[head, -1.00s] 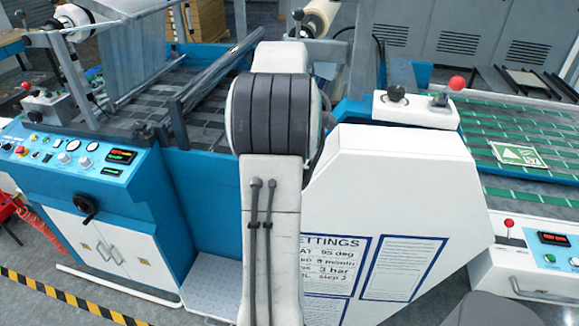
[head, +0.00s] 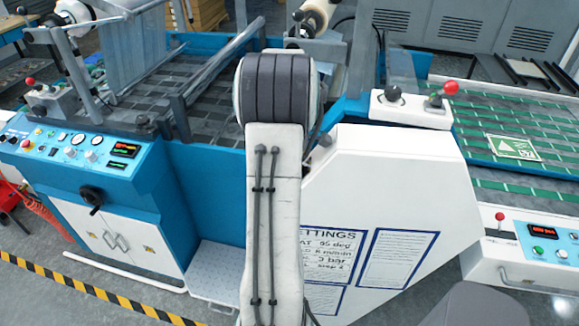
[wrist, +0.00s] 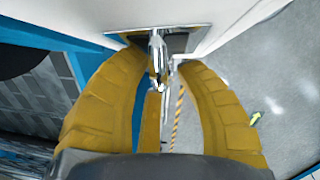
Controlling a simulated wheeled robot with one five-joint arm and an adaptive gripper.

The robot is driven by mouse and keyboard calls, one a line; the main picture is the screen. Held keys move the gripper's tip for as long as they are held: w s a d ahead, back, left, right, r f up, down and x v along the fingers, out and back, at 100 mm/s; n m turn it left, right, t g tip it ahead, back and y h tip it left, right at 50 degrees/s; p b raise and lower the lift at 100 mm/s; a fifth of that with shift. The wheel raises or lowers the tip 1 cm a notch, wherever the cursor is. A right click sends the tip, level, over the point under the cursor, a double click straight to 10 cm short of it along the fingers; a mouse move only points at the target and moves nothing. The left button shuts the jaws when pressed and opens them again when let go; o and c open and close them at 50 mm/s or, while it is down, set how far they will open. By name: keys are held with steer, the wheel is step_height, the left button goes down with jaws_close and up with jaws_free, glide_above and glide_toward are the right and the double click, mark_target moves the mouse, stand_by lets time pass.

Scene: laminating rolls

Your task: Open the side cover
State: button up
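The white side cover (head: 400,190) with a printed settings sheet fills the middle right of the head view and looks closed there. In the wrist view a shiny metal handle (wrist: 157,58) stands out from a dark recessed plate (wrist: 178,42) on a white panel (wrist: 215,18). My gripper (wrist: 160,68) has its two yellow fingers on either side of the handle. Small gaps seem to show between fingers and handle, so it looks open around it; contact is not clear. In the head view my arm hides the gripper and handle.
A blue control console (head: 95,155) with white doors stands at the left. A grey step plate (head: 215,280) lies low beside it. A green-striped conveyor bed (head: 490,150) and a small control box (head: 540,245) are at the right. Yellow-black tape (head: 90,295) marks the floor.

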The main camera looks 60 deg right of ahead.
steer(key=shift+o, duration=0.2)
jaws_close()
steer(key=shift+a, duration=0.1)
